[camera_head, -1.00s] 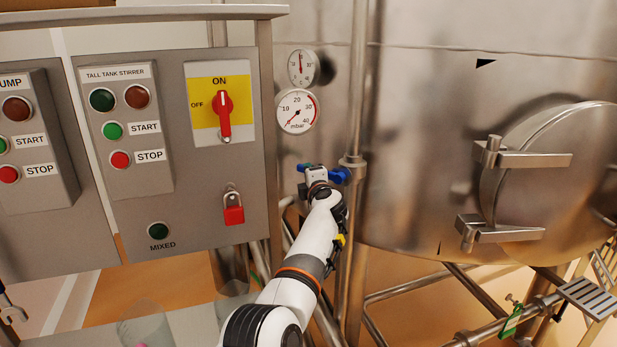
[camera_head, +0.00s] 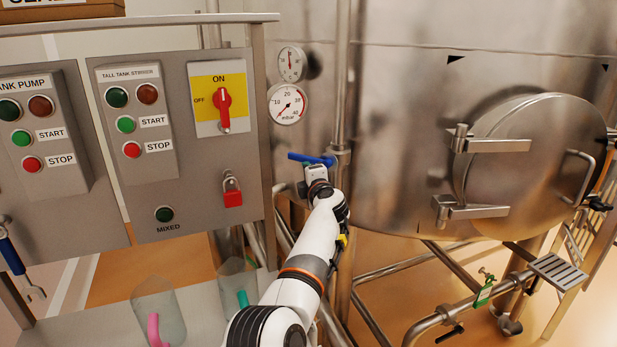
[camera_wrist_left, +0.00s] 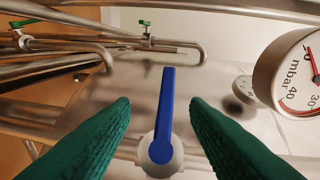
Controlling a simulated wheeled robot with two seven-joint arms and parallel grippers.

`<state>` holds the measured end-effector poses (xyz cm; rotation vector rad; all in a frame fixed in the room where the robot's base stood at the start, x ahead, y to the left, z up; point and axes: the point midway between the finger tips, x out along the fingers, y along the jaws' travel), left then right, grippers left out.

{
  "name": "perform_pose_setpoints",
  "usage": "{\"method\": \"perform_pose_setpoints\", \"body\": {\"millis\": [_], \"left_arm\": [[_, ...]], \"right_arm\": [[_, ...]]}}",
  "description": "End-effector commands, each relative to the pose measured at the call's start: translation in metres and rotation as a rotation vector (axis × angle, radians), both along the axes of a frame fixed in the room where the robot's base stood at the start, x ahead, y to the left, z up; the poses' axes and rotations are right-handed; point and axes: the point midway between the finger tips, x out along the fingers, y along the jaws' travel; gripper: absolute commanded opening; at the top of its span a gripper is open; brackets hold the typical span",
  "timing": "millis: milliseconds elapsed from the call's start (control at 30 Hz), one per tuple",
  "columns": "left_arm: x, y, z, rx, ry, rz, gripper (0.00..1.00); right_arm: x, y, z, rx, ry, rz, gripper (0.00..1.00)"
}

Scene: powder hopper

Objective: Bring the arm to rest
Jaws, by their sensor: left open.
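My left gripper (camera_head: 314,176) is at the end of the white arm, just below a blue valve lever (camera_head: 311,160) beside the tank pipe. The head view does not show its fingers clearly. In the left wrist view, its green fingers (camera_wrist_left: 160,103) are apart, one on each side of the blue lever (camera_wrist_left: 167,115) and its pale round hub. Gaps show between the lever and both fingers, and nothing is held. My right gripper is not in view.
A control panel (camera_head: 200,100) with a red rotary switch (camera_head: 224,103) and a red padlock (camera_head: 232,197) stands left of the arm. Gauges (camera_head: 288,103) hang near the lever. The steel tank (camera_head: 410,110) fills the right. Clear beakers (camera_head: 158,310) stand below the panel.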

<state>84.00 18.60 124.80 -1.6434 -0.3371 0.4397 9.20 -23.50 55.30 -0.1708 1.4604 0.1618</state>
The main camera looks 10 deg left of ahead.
Motion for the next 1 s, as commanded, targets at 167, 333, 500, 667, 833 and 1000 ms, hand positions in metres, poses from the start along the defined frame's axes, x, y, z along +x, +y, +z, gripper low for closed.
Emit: {"method": "perform_pose_setpoints", "body": {"millis": [167, 333, 500, 667, 833, 1000], "left_arm": [[-0.002, 0.008, -0.006, 0.041, -0.022, -0.017, 0.42], [-0.024, 0.03, -0.033, 0.278, -0.098, -0.15, 0.42], [-0.084, 0.019, -0.085, 0.644, -0.074, -0.431, 0.42], [-0.169, -0.009, -0.158, 0.946, 0.092, -0.75, 0.42], [-0.274, -0.024, -0.227, 1.158, 0.348, -1.045, 0.42], [-0.383, -0.02, -0.271, 1.279, 0.633, -1.278, 0.42]], "right_arm": [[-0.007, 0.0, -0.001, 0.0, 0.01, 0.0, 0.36], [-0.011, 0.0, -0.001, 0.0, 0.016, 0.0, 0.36], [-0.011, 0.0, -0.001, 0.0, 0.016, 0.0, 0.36], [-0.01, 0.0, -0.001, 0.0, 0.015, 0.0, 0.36], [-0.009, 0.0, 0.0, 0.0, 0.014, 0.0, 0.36], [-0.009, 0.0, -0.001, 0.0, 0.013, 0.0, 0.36]]}}
